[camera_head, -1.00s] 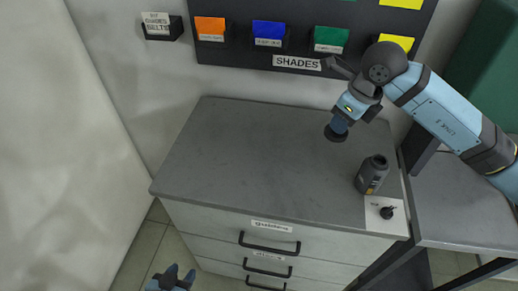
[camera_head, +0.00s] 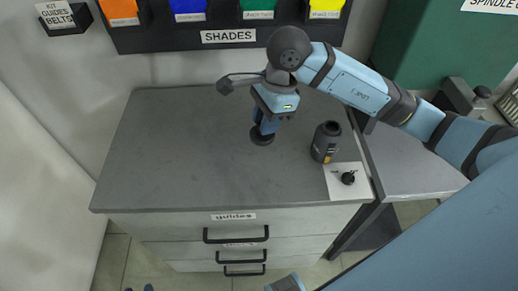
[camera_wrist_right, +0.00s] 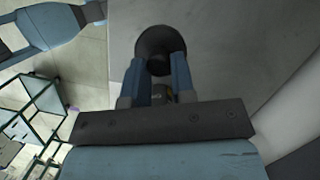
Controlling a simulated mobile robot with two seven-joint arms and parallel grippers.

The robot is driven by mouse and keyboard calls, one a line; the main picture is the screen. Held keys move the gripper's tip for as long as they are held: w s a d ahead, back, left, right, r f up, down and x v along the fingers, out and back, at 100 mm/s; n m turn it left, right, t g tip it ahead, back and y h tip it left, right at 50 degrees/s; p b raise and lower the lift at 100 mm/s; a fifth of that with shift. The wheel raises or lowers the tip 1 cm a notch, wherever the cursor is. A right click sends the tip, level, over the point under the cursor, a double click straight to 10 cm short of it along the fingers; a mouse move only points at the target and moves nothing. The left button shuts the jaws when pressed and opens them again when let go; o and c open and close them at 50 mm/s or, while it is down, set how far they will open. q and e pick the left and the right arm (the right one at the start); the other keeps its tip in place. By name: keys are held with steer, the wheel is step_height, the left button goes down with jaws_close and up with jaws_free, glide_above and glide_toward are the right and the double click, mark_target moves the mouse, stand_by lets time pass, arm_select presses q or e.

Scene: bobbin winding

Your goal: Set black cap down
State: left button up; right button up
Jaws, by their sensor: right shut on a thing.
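The black cap (camera_head: 262,137) is a dark round disc under my right gripper (camera_head: 265,127), over the grey cabinet top (camera_head: 190,150). The right gripper is shut on it. In the right wrist view the cap (camera_wrist_right: 154,42) shows between the two blue fingers (camera_wrist_right: 158,76). It is at or just above the surface; I cannot tell whether it touches. A dark open bottle (camera_head: 325,142) stands to the right of the cap. My left gripper (camera_head: 140,288) barely shows at the bottom edge, and its jaws cannot be judged.
The left part of the top is clear. Coloured shade bins (camera_head: 188,10) hang on the back wall. A green cabinet (camera_head: 440,40) stands at the right.

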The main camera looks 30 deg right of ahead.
steer(key=d+x, duration=0.1)
steer(key=x, duration=0.3)
steer(key=d+x, duration=0.1)
steer(key=x, duration=0.6)
steer(key=shift+d+f, duration=0.35)
steer(key=shift+f, duration=0.6)
steer(key=o, duration=0.8)
steer(key=shift+r, duration=0.1)
steer(key=shift+r, duration=0.1)
steer(key=shift+r+p, duration=0.25)
steer(key=shift+p, duration=0.15)
steer(key=b+v, duration=0.1)
steer(key=v, duration=1)
steer(key=shift+d+r, duration=0.15)
steer(key=shift+r, duration=0.15)
